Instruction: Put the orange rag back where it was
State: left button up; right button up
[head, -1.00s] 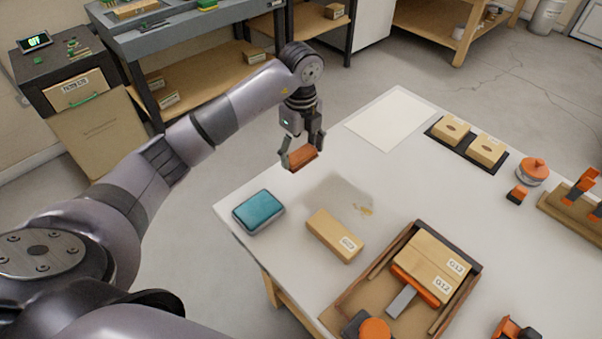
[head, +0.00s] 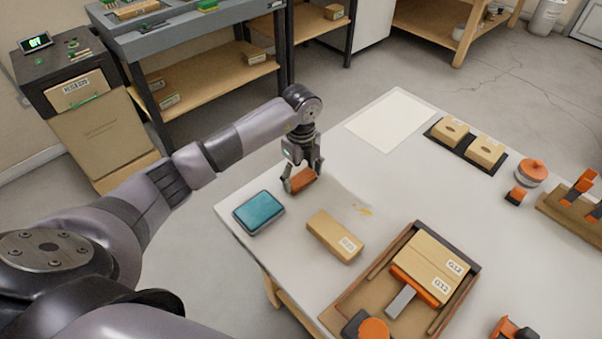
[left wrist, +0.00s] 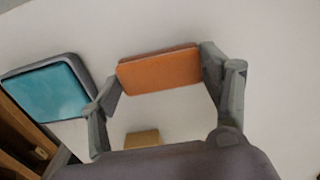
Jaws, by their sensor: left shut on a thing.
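The orange rag (head: 302,180) is a small flat folded block, held between the fingers of my left gripper (head: 301,183). It is low over the left part of the white table; I cannot tell if it touches the top. In the left wrist view the rag (left wrist: 160,70) spans between the two fingertips (left wrist: 160,78), gripped at its ends. A teal pad in a grey tray (head: 258,212) lies left of and nearer than the rag, apart from it. It also shows in the left wrist view (left wrist: 45,92). My right gripper is not in view.
A labelled wooden block (head: 335,236) and a wooden tray (head: 337,310) with blocks stand nearer on the table (head: 400,190). A yellowish smear (head: 362,209) lies right of the rag. A white sheet (head: 390,120) and a black tray with two blocks (head: 466,143) are farther back.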

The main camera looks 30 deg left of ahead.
aim_at(301, 177)
pick_arm(q)
jog(key=o, duration=0.9)
jog(key=shift+o, duration=0.5)
jog(key=shift+w+r, duration=0.1)
jog(key=shift+r, duration=0.35)
notch_tip(301, 177, up, 11)
jog(key=b, duration=0.1)
jog(key=shift+r, duration=0.2)
